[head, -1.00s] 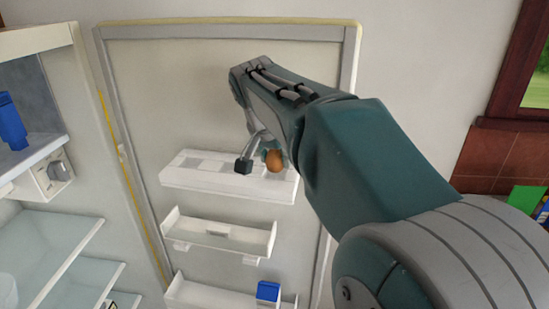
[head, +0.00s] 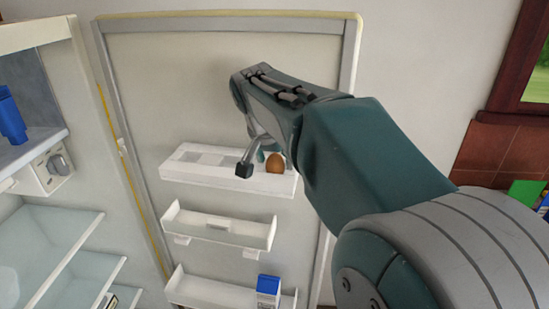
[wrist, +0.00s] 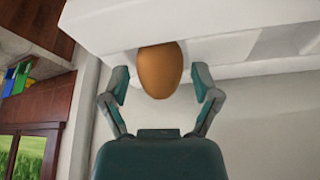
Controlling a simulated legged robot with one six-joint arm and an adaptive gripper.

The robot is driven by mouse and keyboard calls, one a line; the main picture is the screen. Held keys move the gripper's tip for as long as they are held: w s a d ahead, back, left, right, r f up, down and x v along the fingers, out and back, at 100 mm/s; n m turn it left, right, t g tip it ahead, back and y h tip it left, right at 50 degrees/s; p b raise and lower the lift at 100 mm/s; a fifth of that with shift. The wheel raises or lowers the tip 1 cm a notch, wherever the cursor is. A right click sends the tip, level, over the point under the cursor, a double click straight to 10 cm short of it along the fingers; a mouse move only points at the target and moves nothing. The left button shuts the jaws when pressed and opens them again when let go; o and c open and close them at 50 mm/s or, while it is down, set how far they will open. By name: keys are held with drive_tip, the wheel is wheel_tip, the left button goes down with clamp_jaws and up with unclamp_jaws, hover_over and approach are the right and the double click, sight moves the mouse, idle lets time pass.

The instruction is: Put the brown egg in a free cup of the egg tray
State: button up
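The brown egg (head: 275,163) shows at the right end of the white egg tray (head: 212,175), which is the top shelf on the open fridge door. In the wrist view the egg (wrist: 160,70) is upright between the fingertips, against the white tray edge (wrist: 100,22). I cannot tell whether it sits in a cup. Square recesses show left of the egg in the head view. My gripper (wrist: 160,82) is open around the egg, with a gap on each side. In the head view one dark fingertip shows left of the egg; my arm hides the rest.
Two lower door shelves (head: 218,231) hang below the tray; the lowest holds a blue and white carton (head: 268,290). The fridge interior with glass shelves (head: 45,240) and a blue item (head: 11,118) is at the left. A wall and window are at the right.

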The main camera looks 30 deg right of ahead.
idle(0.4)
drive_tip(key=v, duration=1.2)
